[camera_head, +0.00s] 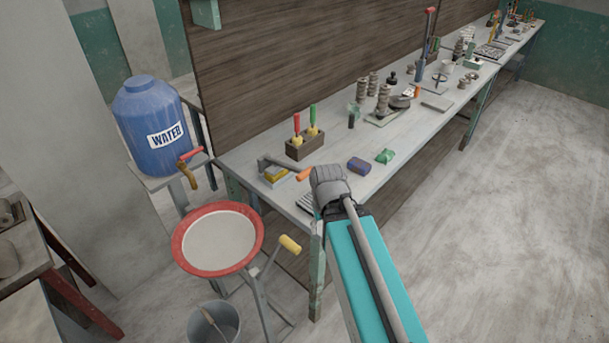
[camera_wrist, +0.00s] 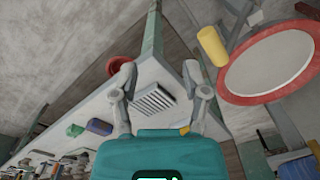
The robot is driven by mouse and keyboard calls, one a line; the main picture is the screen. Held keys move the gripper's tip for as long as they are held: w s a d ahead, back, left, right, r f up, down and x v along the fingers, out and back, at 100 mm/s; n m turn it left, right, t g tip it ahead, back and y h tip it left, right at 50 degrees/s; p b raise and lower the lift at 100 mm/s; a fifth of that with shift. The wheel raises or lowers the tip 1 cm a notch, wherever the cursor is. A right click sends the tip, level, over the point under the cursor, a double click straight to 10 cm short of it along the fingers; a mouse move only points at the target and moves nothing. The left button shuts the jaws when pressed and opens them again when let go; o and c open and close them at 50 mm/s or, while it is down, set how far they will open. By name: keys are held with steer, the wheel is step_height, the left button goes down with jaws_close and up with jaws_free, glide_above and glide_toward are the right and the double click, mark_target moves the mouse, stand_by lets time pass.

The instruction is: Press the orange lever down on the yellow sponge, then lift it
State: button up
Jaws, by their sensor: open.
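The orange lever handle (camera_head: 306,174) shows in the head view at the near end of the bench, just left of my wrist. Its grey bar runs back to the left, over the yellow sponge (camera_head: 276,175). In the wrist view a small yellow piece of the sponge (camera_wrist: 185,129) shows beside the right finger; I cannot make out the orange handle there. My gripper (camera_wrist: 158,78) is open, its two fingers spread apart with nothing held. In the head view my wrist hides the fingertips, so their gap to the lever cannot be told.
A striped grate (camera_wrist: 154,99) lies at the bench corner. A blue block (camera_head: 358,164), a green lump (camera_head: 385,156) and a wooden tool holder (camera_head: 304,144) stand farther along the bench (camera_head: 345,180). A red-rimmed wheel (camera_head: 218,207) and a blue water barrel (camera_head: 151,125) are left. Open floor lies right.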

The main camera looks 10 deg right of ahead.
steer(key=shift+o, duration=0.4)
steer(key=shift+w+d+f, duration=0.1)
steer(key=shift+f, duration=0.15)
steer(key=n+t+h+b, duration=1.1)
steer(key=n+h+b, duration=0.5)
steer(key=b, duration=0.9)
glide_toward(305, 174)
steer(key=a, duration=0.1)
steer(key=s+a+y, duration=0.1)
steer(key=a, duration=0.1)
steer(key=shift+s+r+n, duration=0.15)
steer(key=shift+s+n, duration=0.05)
steer(key=shift+n, duration=0.1)
steer(key=shift+w+d, duration=0.1)
steer(key=shift+d, duration=0.05)
steer(key=x, duration=1.3)
steer(key=shift+w+d+f, duration=0.1)
steer(key=shift+d+f, duration=0.2)
steer(key=shift+f, duration=0.05)
